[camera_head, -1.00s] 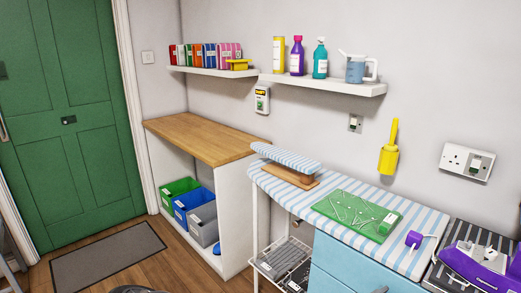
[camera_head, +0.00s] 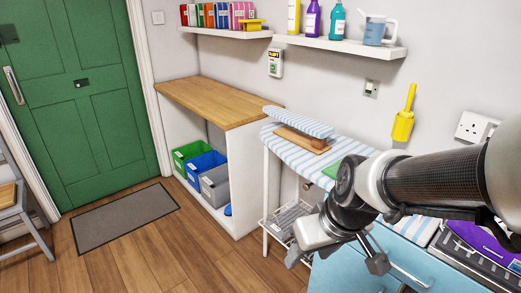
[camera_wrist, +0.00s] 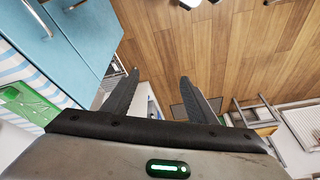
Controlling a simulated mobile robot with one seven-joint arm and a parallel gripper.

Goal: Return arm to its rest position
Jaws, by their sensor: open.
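My arm (camera_head: 430,180) reaches in from the right edge of the head view, in front of the ironing surface (camera_head: 285,142) and the blue drawers (camera_head: 345,270). In the wrist view, my gripper (camera_wrist: 160,75) shows two dark fingers spread apart with nothing between them. Wood floor (camera_wrist: 165,45) lies beyond the fingers. The green mat (camera_head: 331,169) on the striped surface is mostly hidden behind my arm in the head view.
Blue drawers (camera_wrist: 75,45) stand close at the left in the wrist view. A wooden-topped unit (camera_head: 205,100) holds green, blue and grey bins. A grey chair (camera_head: 20,195) stands at the left. The floor around the doormat (camera_head: 125,215) is clear.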

